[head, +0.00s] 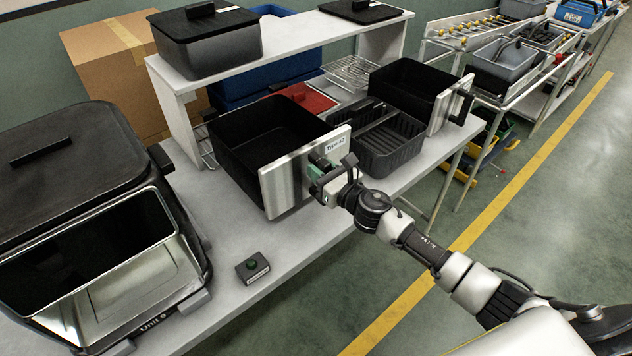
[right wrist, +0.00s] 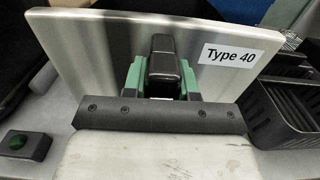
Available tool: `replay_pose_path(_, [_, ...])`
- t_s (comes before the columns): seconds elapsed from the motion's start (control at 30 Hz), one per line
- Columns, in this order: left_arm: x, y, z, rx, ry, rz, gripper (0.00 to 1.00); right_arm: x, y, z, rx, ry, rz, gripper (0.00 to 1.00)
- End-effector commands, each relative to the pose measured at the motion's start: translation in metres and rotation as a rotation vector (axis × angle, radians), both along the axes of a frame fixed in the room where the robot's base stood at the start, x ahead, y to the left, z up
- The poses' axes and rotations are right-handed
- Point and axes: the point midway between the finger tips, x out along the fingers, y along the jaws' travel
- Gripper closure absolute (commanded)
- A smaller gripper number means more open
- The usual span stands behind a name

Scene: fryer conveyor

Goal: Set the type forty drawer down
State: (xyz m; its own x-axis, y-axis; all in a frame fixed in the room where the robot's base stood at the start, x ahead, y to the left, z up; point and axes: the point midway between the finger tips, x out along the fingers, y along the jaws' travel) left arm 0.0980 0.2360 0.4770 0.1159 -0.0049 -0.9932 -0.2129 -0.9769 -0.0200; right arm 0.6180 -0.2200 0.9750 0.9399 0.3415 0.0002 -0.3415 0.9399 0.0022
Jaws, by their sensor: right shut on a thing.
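The Type 40 drawer (head: 258,134) is a black open basket with a steel front plate that carries a "Type 40" label. It is on or just above the white table, left of a black ribbed basket; I cannot tell whether its base touches. My right gripper (head: 322,172) is shut on the black handle of its front plate. In the right wrist view the gripper's green fingers (right wrist: 159,78) sit on both sides of the handle, and the steel front (right wrist: 85,50) with its label faces me. The drawer's inside looks empty. My left gripper is not in view.
A fryer housing marked Unit 9 (head: 75,170) stands at the left, with an open front. A small box with a green button (head: 252,267) lies on the white table (head: 222,232). A black ribbed basket (head: 385,150) and another steel-fronted drawer (head: 405,85) are at the right.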

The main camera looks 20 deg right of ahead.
Motion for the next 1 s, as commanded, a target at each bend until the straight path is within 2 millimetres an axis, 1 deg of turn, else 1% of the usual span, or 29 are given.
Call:
replay_pose_path(0.03, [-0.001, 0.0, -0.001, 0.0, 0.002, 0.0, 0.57, 0.005, 0.003, 0.0, 0.003, -0.006, 0.0, 1.0])
replay_pose_path(0.17, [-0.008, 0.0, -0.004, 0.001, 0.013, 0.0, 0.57, 0.008, 0.006, -0.006, 0.001, -0.005, 0.0, 1.0])
replay_pose_path(0.3, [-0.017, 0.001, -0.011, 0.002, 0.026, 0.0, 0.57, 0.007, 0.007, -0.028, 0.006, -0.001, -0.001, 1.0])
replay_pose_path(0.43, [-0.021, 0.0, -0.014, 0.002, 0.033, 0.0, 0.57, 0.008, 0.006, -0.041, 0.004, -0.004, -0.001, 1.0])
replay_pose_path(0.5, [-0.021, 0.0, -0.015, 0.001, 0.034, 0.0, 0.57, 0.008, 0.006, -0.043, 0.003, -0.004, 0.0, 1.0])
replay_pose_path(0.73, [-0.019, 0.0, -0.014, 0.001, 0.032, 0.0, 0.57, 0.008, 0.006, -0.043, 0.0, -0.006, 0.0, 1.0])
replay_pose_path(1.0, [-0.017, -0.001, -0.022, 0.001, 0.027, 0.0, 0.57, 0.008, 0.006, -0.05, 0.0, -0.005, 0.001, 1.0])
